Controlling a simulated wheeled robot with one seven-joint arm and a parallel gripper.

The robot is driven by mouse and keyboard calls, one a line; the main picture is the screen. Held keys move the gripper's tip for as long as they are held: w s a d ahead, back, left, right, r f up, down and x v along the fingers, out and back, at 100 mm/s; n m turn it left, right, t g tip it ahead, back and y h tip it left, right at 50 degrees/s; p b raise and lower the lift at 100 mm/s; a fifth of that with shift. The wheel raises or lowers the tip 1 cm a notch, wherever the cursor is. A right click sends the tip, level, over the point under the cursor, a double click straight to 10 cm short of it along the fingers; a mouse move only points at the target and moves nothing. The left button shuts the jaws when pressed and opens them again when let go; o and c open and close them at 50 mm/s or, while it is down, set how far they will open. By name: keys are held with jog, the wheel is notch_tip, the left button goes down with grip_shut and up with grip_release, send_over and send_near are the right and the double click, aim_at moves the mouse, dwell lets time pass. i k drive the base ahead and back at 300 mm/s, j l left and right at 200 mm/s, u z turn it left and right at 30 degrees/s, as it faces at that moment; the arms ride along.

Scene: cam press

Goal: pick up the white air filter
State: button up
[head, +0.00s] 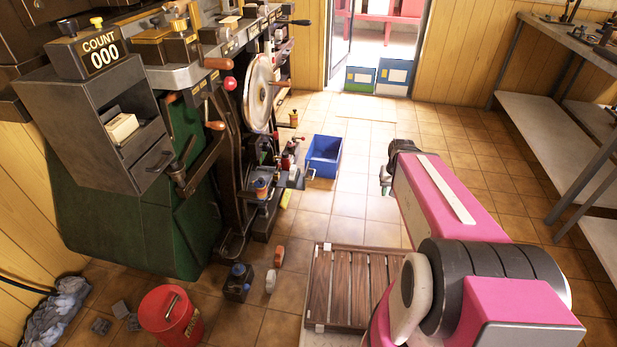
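I cannot tell for sure which thing is the white air filter. A small cream-white block (122,127) with a ribbed-looking face sits in the open compartment of the grey cabinet (80,130) at the left. A small white rounded piece (271,281) stands on the floor beside an orange one (279,256). My gripper (385,180) shows only in part at the far end of my pink arm, right of centre, well away from both white things. Its fingers are too small and hidden to tell open from shut.
A green machine with levers and a large disc fills the left. A blue bin (324,156), a red bucket (171,315), a dark block (238,283) and a slatted wooden pallet (345,287) are on the tiled floor. A bench (575,45) stands right.

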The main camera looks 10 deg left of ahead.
aim_at(293, 171)
jog(key=i+l+u, duration=0.75)
jog(key=i, duration=0.15)
jog(key=i+l+u, duration=0.35)
jog(key=i+l, duration=0.05)
jog(key=l, duration=0.05)
